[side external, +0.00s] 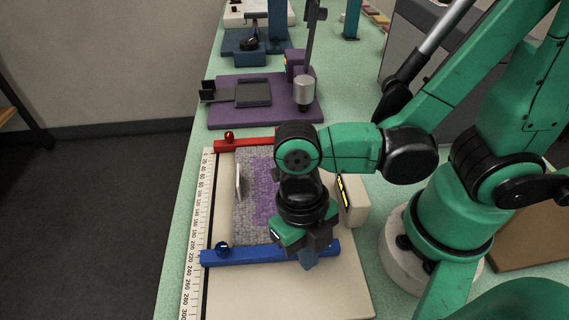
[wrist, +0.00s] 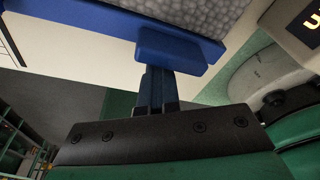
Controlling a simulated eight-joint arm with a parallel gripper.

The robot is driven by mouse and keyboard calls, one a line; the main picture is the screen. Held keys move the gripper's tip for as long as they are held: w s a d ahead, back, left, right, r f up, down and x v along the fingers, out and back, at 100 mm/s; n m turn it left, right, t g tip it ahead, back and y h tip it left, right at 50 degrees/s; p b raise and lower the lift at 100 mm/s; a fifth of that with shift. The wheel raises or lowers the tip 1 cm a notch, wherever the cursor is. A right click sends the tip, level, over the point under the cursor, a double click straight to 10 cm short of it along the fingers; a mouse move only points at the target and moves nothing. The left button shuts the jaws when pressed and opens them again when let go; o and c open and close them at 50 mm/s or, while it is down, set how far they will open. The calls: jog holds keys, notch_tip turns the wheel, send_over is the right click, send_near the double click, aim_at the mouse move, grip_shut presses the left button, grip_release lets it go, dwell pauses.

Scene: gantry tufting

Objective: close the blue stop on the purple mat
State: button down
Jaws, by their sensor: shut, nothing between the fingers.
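The tufted mat (side external: 264,180), grey with a purple pattern, lies on a cream board between a red bar at the far end and the blue stop (side external: 235,256) at the near end. The blue stop is a long bar with a round knob at its left. My gripper (side external: 307,258) points down at the stop's right part and hides some of it. In the wrist view the shut fingers (wrist: 158,90) reach a blue block (wrist: 178,52) beside the stop (wrist: 100,17); I cannot tell whether they touch. The mat's grey edge (wrist: 200,10) is close behind the stop.
A ruler (side external: 196,235) runs along the board's left edge. The red bar (side external: 230,144) crosses the far end. A display box (side external: 350,195) stands on the right. A purple fixture (side external: 230,116) sits farther back. The near board (side external: 270,290) is clear.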

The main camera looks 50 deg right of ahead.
jog(key=shift+s+a, duration=0.1)
jog(key=shift+s, duration=0.05)
jog(key=shift+s+a, duration=0.3)
jog(key=shift+r, duration=0.1)
notch_tip(320, 180, up, 8)
dwell(0.8)
